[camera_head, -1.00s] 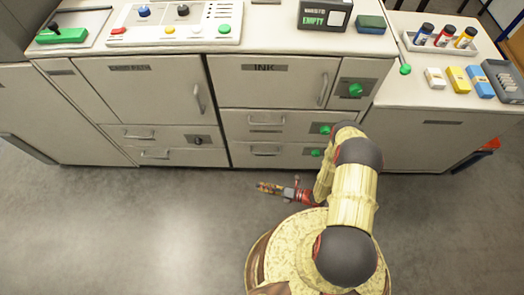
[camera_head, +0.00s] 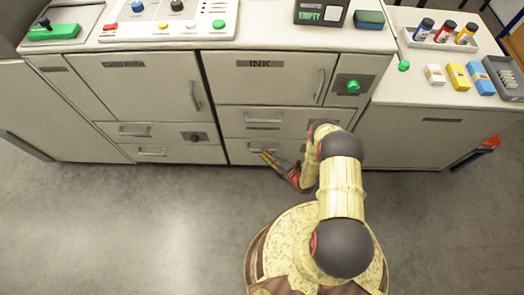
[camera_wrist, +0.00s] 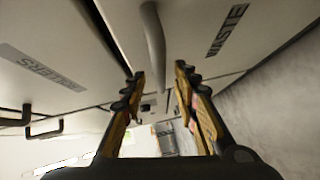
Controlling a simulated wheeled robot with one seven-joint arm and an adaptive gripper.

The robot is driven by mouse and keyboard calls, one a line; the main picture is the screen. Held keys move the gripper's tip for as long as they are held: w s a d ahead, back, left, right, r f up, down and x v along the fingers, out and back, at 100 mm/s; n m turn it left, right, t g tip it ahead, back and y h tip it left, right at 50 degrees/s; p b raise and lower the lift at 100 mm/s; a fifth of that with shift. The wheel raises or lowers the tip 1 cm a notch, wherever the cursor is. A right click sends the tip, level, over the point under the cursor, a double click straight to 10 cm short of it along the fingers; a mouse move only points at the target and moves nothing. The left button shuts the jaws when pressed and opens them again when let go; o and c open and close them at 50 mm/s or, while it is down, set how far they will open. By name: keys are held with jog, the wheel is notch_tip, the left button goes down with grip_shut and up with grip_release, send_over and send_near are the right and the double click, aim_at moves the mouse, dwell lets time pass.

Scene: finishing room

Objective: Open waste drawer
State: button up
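The waste drawer (camera_wrist: 203,66) shows in the wrist view as a pale front with a "WASTE" label. In the head view it appears to be the bottom drawer (camera_head: 238,158) under the INK door, and it looks closed. Its grey bar handle (camera_wrist: 152,32) runs between my fingers in the wrist view. My gripper (camera_wrist: 159,72) is open, with one yellow-and-black finger on each side of the handle; I cannot tell whether they touch it. In the head view my gripper (camera_head: 268,157) is low at the drawer front, and my arm hides the drawer's right side.
Another drawer (camera_head: 265,120) is just above, under the INK door (camera_head: 265,85). A labelled drawer front (camera_wrist: 40,68) and black handles show at left in the wrist view. A side cabinet (camera_head: 430,137) stands at right. The grey floor (camera_head: 130,220) is clear at left.

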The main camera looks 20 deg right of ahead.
jog(key=shift+x, duration=1.55)
jog(key=shift+c, duration=0.6)
grip_shut()
